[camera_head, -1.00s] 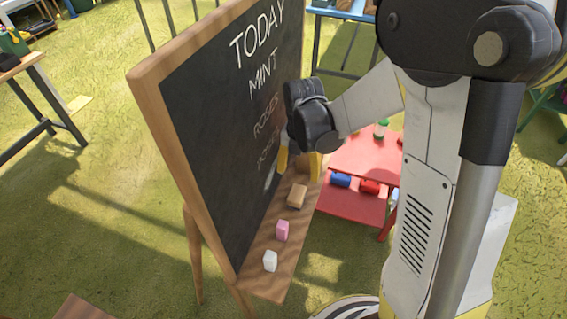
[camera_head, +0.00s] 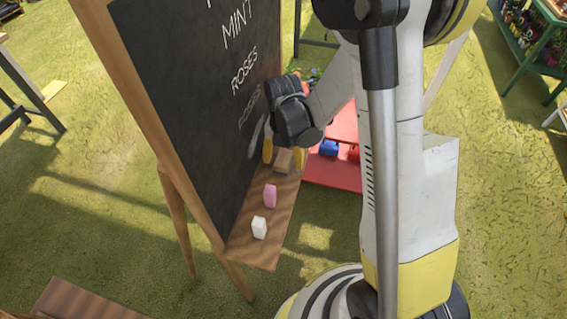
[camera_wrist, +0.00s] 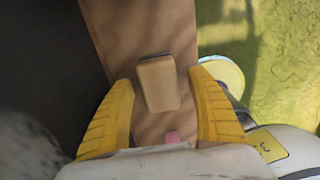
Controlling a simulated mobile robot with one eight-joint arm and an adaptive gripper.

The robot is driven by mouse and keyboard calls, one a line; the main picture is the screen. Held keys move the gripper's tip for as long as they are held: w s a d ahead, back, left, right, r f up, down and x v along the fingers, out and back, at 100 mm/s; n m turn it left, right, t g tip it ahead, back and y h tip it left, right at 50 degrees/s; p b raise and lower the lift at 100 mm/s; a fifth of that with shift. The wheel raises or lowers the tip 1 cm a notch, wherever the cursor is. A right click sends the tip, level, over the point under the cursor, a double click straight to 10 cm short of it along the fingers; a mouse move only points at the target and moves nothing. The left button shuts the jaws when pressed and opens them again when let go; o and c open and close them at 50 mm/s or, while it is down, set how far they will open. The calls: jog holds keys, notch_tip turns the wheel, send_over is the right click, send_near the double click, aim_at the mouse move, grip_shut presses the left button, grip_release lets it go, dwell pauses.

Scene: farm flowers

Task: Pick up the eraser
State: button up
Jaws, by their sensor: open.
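The eraser (camera_wrist: 158,84) is a tan block with a dark strip along one edge. It lies on the wooden ledge (camera_head: 262,246) of the chalkboard. In the head view the eraser (camera_head: 283,161) is partly hidden by my gripper. My gripper (camera_head: 283,158) is low over the ledge, its yellow fingers spread on either side of the eraser. In the wrist view my gripper (camera_wrist: 166,100) is open, and the eraser sits between and slightly beyond the fingers, with gaps on both sides.
A pink block (camera_head: 270,195) and a white block (camera_head: 259,228) stand on the ledge nearer the camera. The chalkboard (camera_head: 190,90) rises close on the left of my gripper. A red shelf (camera_head: 335,165) stands behind the ledge. Grass is open to the right.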

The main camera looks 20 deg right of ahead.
aim_at(285, 158)
jog(key=c, duration=1.3)
jog(key=shift+r, duration=0.15)
jog(key=shift+c, duration=0.5)
notch_tip(285, 158, up, 5)
jog(key=p, duration=0.2)
jog(key=shift+s+d+f+p, duration=0.1)
jog(key=shift+d+f+p, duration=0.1)
jog(key=shift+p, duration=0.1)
jog(key=s+d+r+p, duration=0.3)
jog(key=d+r, duration=0.3)
jog(key=d, duration=0.4)
jog(key=shift+s, duration=0.9)
jog(key=shift+d+r, duration=0.1)
